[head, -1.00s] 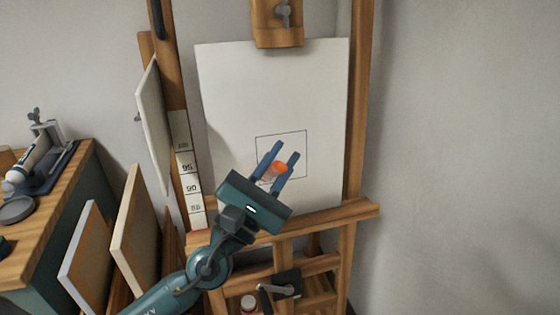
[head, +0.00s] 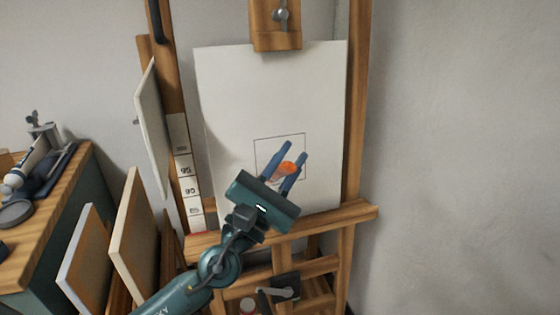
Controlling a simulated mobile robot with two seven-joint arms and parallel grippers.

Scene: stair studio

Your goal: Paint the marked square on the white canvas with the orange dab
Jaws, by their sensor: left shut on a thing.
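The white canvas (head: 240,95) stands upright on the wooden easel (head: 359,130), with a thin dark outline of a marked square (head: 265,140) in its lower middle. My left gripper (head: 297,150) is in front of the square's lower right part. It is shut on the orange dab (head: 287,168), a small piece with a bright orange face and a paler side, held between the two blue fingers. The fingers cover part of the square. I cannot tell whether the dab touches the canvas. No paint shows on the visible canvas. My right gripper is not in view.
A wooden clamp (head: 275,25) holds the canvas top, and a wooden ledge (head: 335,220) runs below it. A marked ruler strip (head: 184,165) stands left of the canvas. Panels (head: 135,235) lean at lower left beside a wood-topped cabinet (head: 60,195). The right wall side is clear.

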